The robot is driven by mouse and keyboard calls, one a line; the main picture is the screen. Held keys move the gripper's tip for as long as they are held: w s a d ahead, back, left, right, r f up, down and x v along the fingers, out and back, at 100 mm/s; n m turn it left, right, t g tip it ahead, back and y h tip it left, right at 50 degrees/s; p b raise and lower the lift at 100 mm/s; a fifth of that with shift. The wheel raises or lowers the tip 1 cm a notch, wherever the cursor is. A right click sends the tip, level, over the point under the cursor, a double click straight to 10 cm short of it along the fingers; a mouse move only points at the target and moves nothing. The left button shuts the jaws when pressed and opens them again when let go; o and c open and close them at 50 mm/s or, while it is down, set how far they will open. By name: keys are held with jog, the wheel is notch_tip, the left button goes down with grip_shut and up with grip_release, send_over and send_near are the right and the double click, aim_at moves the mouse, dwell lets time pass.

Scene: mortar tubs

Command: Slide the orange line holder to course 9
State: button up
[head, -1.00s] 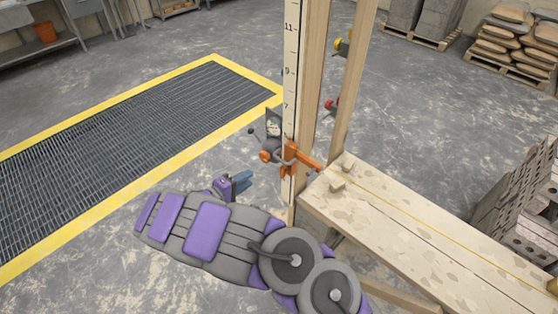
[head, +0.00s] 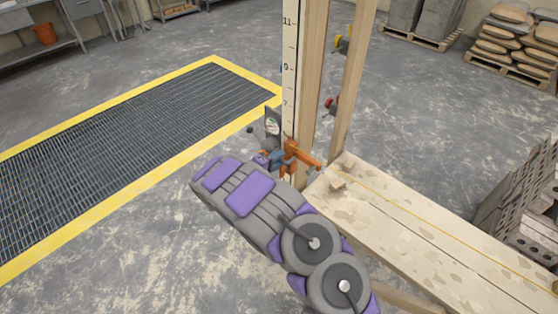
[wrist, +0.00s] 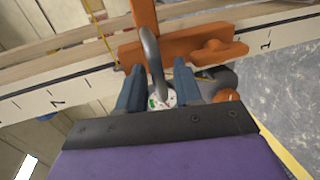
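The orange line holder (head: 291,158) sits on the upright white numbered staff (head: 289,75), below the 7 mark; the 9 and 11 marks are higher up. In the wrist view the orange holder (wrist: 172,47) crosses the staff (wrist: 100,84), with a curved grey handle (wrist: 151,55) standing out from it. My gripper (wrist: 158,78) is open, its two blue fingers on either side of the handle, with gaps visible. In the head view my gripper (head: 270,159) is just left of the holder, partly hidden by my arm.
Wooden posts (head: 312,90) stand right of the staff. A pale plank bench (head: 420,235) carries a yellow line. Bricks (head: 520,205) stand at the right. A red clamp-like part (head: 331,105) and a yellow one (head: 342,43) are on the rear post. The left floor has a grate (head: 150,125).

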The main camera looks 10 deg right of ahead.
jog(key=shift+w+d+f, duration=0.1)
jog(key=shift+w+d, duration=0.2)
jog(key=shift+d, duration=0.15)
grip_shut()
dwell(0.4)
